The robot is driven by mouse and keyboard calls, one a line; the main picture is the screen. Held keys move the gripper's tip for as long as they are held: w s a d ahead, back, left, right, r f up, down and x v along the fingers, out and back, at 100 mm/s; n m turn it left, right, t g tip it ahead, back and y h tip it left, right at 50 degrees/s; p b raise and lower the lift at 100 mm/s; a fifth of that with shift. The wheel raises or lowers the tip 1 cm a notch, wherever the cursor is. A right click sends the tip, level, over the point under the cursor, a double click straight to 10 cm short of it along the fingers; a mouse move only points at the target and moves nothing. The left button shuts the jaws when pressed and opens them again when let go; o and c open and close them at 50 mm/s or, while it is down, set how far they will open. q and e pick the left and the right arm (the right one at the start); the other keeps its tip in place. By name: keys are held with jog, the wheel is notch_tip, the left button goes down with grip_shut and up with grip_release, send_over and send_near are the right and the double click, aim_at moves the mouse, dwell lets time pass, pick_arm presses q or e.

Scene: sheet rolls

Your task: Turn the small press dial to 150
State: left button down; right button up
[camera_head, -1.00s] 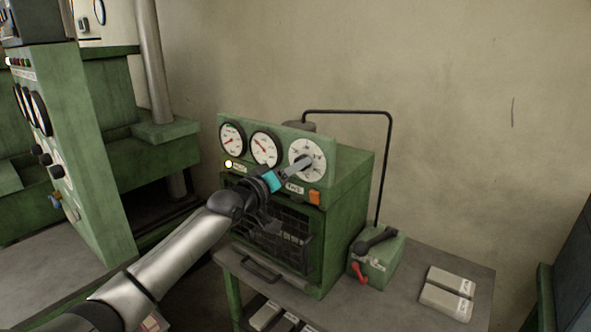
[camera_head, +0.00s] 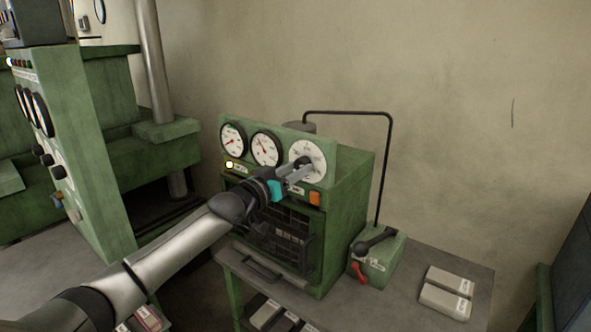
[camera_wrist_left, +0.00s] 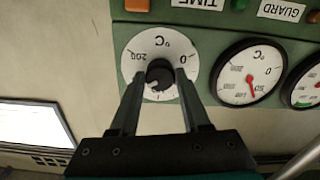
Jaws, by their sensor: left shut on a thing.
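The small press (camera_head: 345,215) is a green box on a grey table. Its dial (camera_head: 318,150) is a white disc with a black knob, at the right end of the sloped top panel. In the left wrist view the dial (camera_wrist_left: 135,52) appears upside down, with 0 and 200 °C marks readable. My left gripper (camera_head: 303,166) is at the dial, its fingers shut on the black knob (camera_wrist_left: 159,73). The fingers hide the lower part of the dial in the wrist view, so I cannot tell the setting. My right gripper is not in view.
Two round gauges (camera_head: 250,148) sit left of the dial. An orange button (camera_head: 315,198) is below it. A green box with a lever (camera_head: 376,258) and two pale blocks (camera_head: 447,292) stand on the table at right. A large green machine (camera_head: 75,170) fills the left.

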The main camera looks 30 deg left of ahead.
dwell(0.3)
pick_arm(q)
jog(key=shift+c, duration=1.8)
grip_release()
jog(key=s+a, duration=0.1)
jog(key=s, duration=1.4)
jog(key=shift+s+b, duration=0.15)
jog(key=shift+b, duration=0.15)
jog(key=shift+a, duration=0.1)
